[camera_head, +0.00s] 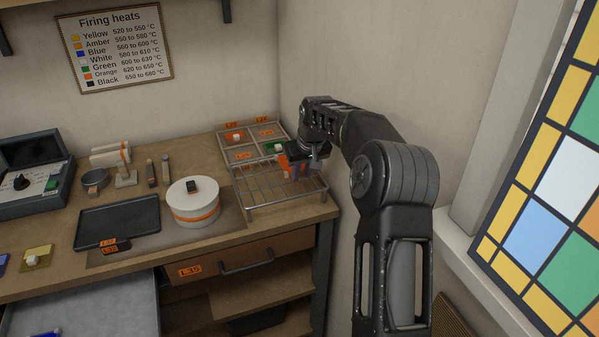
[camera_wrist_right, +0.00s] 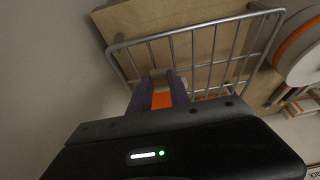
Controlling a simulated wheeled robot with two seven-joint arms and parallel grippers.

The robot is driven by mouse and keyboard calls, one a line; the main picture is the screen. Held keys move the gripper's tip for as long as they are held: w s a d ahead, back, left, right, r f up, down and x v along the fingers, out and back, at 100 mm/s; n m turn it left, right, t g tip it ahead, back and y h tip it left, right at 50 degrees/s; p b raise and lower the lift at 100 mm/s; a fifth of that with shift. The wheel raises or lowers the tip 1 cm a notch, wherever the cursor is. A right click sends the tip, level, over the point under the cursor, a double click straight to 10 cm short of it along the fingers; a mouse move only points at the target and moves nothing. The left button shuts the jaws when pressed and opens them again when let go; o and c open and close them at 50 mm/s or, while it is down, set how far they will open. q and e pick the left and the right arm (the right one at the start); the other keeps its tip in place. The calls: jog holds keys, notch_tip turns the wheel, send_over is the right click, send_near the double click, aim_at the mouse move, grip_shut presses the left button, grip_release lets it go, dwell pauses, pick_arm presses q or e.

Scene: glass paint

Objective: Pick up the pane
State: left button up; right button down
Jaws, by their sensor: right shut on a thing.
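In the right wrist view the orange pane (camera_wrist_right: 161,99) shows between the two purple fingers of the right gripper (camera_wrist_right: 160,88), close to the rack's wires. I cannot tell whether the pane touches the rack. My left gripper is not in view.
The wire rack (camera_head: 243,207) stands at the worktop's right end.

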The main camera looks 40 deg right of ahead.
notch_tip(320, 180, up, 10)
jog(key=shift+f+b, duration=0.25)
jog(key=shift+b, duration=0.1)
dwell(0.5)
notch_tip(320, 180, up, 3)
jog(key=p, duration=0.3)
jog(key=shift+a+f, duration=0.1)
dwell(0.5)
